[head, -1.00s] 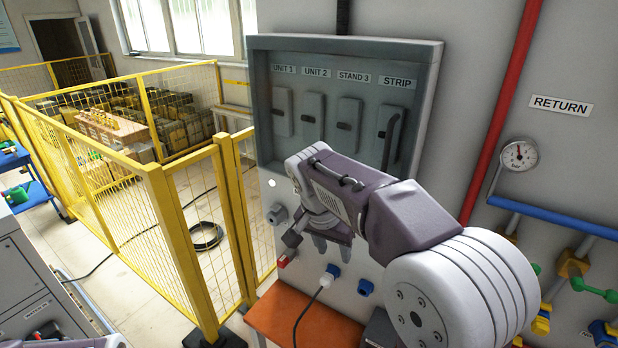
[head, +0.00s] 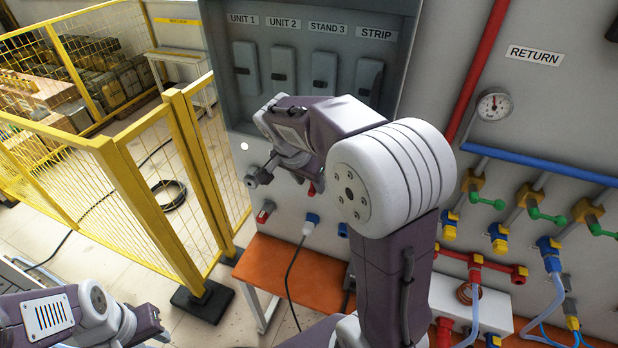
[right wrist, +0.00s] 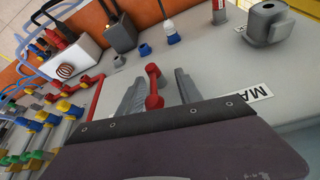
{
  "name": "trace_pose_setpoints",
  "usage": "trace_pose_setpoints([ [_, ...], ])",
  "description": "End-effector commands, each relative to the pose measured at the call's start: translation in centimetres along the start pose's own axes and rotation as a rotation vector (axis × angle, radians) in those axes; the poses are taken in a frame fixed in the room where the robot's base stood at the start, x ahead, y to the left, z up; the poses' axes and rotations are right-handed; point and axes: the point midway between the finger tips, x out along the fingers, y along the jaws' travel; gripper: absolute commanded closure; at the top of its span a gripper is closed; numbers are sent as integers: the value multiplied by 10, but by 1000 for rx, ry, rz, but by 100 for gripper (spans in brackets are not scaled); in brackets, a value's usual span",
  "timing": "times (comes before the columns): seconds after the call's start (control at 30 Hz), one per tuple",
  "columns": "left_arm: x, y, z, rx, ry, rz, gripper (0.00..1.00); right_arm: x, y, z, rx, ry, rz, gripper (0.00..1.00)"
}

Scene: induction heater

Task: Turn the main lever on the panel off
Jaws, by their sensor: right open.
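The main lever (right wrist: 153,85) is a red handle on the grey panel wall, beside a partly cut-off label starting "MA" (right wrist: 248,95) in the right wrist view. My right gripper (right wrist: 156,78) is open, with one grey finger on each side of the red lever. Whether either finger touches it, I cannot tell. In the head view, my right arm covers most of this spot, and only a bit of red (head: 314,188) shows beside the wrist. My left arm shows at the lower left, with its gripper out of sight.
The grey switch box (head: 218,90) with several labelled switches is above my right wrist. Below are a red socket (head: 265,212), a blue plug (head: 311,220) with a cable and an orange bench (head: 290,272). Yellow fencing (head: 140,200) stands left, pipes and valves (head: 545,170) right.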

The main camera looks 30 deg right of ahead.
Motion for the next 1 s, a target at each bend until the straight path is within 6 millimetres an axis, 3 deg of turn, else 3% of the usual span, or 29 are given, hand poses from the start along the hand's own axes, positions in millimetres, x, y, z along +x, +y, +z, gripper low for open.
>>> trace_pose_setpoints([
  [0.27,0,0,0,0,0,0,64,2,0,0,0,0,-1,61],
  [0.4,0,0,0,0,0,0,64,2,0,0,0,0,0,100],
  [1.0,0,0,0,0,0,0,64,3,0,1,-1,-2,2,100],
])
